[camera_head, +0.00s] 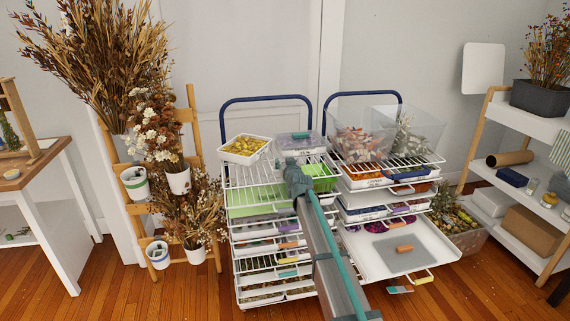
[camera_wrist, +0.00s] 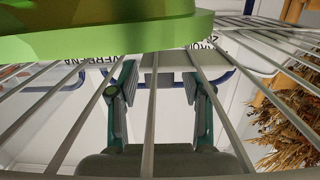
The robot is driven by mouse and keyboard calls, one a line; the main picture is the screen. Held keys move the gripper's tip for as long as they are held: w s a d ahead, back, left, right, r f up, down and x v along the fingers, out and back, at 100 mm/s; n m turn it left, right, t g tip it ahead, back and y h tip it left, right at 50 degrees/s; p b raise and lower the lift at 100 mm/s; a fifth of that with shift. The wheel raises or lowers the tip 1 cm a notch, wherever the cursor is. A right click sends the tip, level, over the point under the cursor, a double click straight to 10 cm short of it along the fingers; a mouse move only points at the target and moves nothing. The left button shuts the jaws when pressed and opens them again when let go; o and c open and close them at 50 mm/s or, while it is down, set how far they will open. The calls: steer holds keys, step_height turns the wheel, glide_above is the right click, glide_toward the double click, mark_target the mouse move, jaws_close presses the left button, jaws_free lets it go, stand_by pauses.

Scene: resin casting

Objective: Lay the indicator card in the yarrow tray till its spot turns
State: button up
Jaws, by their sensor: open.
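My gripper (camera_head: 292,164) is at the left rack, by the upper wire shelf. In the wrist view its two fingers (camera_wrist: 160,90) stand apart with no object clearly held between them. A white tray of yellow flowers (camera_head: 245,158), which may be the yarrow tray, sits on top of the left rack, left of my gripper; its label is unreadable. I cannot pick out the indicator card for sure.
Wire bars (camera_wrist: 152,120) cross in front of the fingers in the wrist view. A green tray (camera_wrist: 100,30) fills the upper left, with a "VERBENA" label (camera_wrist: 143,44) under it. Clear bins (camera_head: 362,127) top the right rack. Dried flowers (camera_head: 190,207) stand at left.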

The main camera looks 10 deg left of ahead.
steer(key=shift+o, duration=0.6)
steer(key=v, duration=1.2)
steer(key=shift+b, duration=0.3)
steer(key=shift+r, duration=0.1)
